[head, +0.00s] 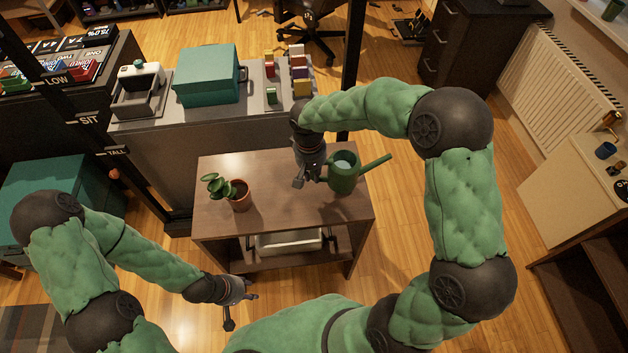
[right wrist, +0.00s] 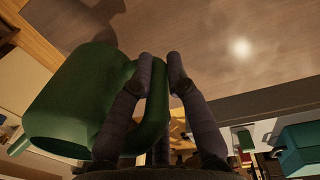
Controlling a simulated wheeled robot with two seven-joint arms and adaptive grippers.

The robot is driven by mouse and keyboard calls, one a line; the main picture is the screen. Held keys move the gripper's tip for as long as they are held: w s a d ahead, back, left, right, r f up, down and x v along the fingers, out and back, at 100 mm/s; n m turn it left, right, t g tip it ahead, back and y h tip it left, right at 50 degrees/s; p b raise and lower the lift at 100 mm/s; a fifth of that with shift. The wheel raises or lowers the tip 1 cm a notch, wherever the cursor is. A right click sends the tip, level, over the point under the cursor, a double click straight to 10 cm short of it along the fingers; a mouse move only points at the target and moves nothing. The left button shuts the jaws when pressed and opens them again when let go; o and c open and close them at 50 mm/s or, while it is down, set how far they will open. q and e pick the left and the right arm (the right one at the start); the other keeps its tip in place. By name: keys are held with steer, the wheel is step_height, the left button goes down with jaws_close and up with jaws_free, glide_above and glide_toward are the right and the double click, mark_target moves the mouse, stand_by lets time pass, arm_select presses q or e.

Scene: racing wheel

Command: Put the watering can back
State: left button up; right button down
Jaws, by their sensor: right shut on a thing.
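The green watering can (head: 343,181) is over the right part of the brown side table (head: 285,215), its spout pointing right. I cannot tell whether its base touches the tabletop. My right gripper (head: 312,174) is at the can's left side, shut on its handle. In the right wrist view the can (right wrist: 75,105) fills the left side, and the fingers of my right gripper (right wrist: 160,65) close around its handle. My left gripper (head: 243,308) is empty, its fingers apart, in front of the table's lower left, away from the can.
A potted plant (head: 240,196) stands on the table's left half, left of the can. A white tray (head: 288,242) sits on the shelf below. Behind is a grey counter (head: 215,121) with a teal box (head: 207,76). Wooden floor is open to the right.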

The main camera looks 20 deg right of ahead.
steer(key=shift+w+d+f, duration=0.15)
steer(key=shift+d+f, duration=0.05)
steer(key=shift+f, duration=0.1)
steer(key=shift+w+d+f+b, duration=0.1)
steer(key=shift+f+b, duration=0.6)
steer(key=shift+f, duration=0.9)
steer(key=shift+f, duration=0.2)
steer(key=c, duration=1.2)
jaws_free()
steer(key=r+p, duration=0.1)
steer(key=r, duration=0.3)
steer(key=r+p, duration=0.1)
steer(key=r, duration=0.3)
steer(key=r+p, duration=0.2)
steer(key=r, duration=0.2)
steer(key=shift+a+r, duration=0.2)
steer(key=shift+a, duration=0.15)
